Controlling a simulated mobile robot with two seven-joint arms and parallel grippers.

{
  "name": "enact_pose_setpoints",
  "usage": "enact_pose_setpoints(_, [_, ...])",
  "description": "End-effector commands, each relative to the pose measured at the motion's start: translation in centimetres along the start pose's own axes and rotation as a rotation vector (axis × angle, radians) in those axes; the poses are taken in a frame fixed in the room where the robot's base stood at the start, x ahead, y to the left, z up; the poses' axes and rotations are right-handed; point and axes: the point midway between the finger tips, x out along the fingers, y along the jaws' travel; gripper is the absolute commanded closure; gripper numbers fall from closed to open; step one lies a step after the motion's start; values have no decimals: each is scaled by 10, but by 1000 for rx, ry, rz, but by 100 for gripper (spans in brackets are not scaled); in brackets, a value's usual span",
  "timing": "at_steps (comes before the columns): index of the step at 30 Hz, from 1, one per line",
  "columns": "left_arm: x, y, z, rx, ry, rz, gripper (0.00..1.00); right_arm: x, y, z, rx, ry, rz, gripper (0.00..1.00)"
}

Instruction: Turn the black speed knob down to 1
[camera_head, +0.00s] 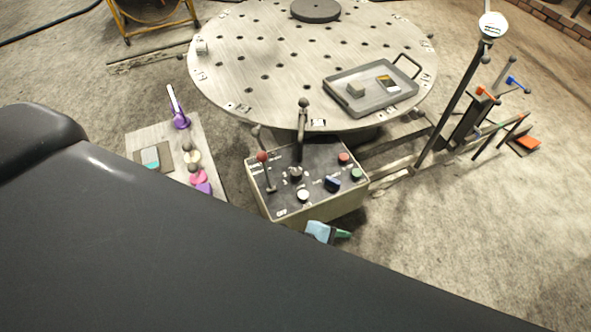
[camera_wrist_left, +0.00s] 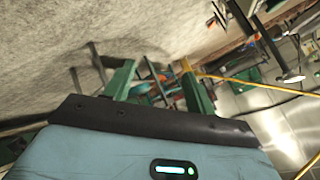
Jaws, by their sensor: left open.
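The control box (camera_head: 283,202) stands in the middle of the head view, with a dark top panel carrying several knobs and levers. The knob cannot be made out there. My right gripper is not in view.
A round perforated table (camera_head: 285,85) stands behind the box, bearing a grey tray (camera_head: 372,104). A red-topped lever (camera_head: 265,170) and a tall black lever (camera_head: 302,125) rise from the panel. A side board (camera_head: 150,136) stands left; a post (camera_head: 455,105) stands right.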

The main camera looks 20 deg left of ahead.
Motion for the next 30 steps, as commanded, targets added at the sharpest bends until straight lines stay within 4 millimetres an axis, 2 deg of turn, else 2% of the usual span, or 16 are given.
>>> enact_pose_setpoints(1, [3,-11,1,112,-7,22,44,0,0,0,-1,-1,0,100])
enact_pose_setpoints(5, [8,-28,10,384,-34,96,44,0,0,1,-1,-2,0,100])
enact_pose_setpoints(8, [8,-42,24,587,-68,159,44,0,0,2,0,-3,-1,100])
enact_pose_setpoints(14, [-4,-80,69,968,-164,306,44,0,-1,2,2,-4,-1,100])
enact_pose_setpoints(18, [-23,-113,108,1198,-244,429,44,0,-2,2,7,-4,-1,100])
enact_pose_setpoints(24, [-54,-152,153,1403,-332,586,44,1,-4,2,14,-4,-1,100])
enact_pose_setpoints(30, [-68,-165,170,1469,-359,652,44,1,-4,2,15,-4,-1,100])
